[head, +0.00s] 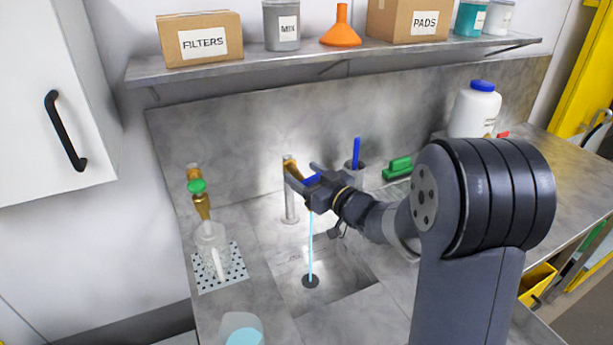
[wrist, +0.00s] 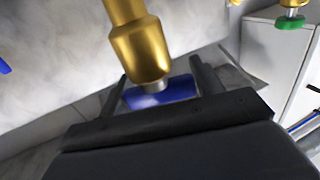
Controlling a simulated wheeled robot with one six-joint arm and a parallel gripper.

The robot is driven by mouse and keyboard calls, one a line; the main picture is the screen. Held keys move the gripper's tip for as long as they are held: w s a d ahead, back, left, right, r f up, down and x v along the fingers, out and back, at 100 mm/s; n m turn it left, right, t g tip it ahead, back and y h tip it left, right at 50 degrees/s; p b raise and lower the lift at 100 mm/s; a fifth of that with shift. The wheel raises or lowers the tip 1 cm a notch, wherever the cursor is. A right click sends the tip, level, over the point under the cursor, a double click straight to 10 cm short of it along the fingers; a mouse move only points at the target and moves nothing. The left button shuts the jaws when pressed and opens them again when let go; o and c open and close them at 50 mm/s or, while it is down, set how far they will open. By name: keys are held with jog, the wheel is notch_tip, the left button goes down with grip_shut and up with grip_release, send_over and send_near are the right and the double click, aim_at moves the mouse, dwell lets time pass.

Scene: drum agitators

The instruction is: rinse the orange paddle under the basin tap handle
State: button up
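In the head view my gripper (head: 302,180) reaches over the basin, with the blue handle (head: 312,180) partly hidden. A light blue water stream (head: 311,245) runs down to the drain (head: 310,281) of the basin (head: 345,290). I see no orange paddle in either view.
At left, a green-handled tap (head: 197,187) stands over a clear jar (head: 212,245) on a perforated mat (head: 234,279). An orange funnel (head: 341,30) sits on the shelf.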

jog(key=o, duration=0.4)
jog(key=shift+c, duration=0.2)
jog(key=b+v, duration=0.2)
jog(key=v, duration=0.9)
jog(key=shift+a, duration=0.1)
jog(key=p+x, duration=0.2)
jog(key=x, duration=0.8)
jog(key=shift+w+a, duration=0.2)
jog(key=shift+w, duration=0.15)
jog(key=shift+w+a+f, duration=0.1)
jog(key=shift+w, duration=0.05)
jog(key=shift+m+t+h, duration=0.4)
jog(key=shift+h, duration=0.1)
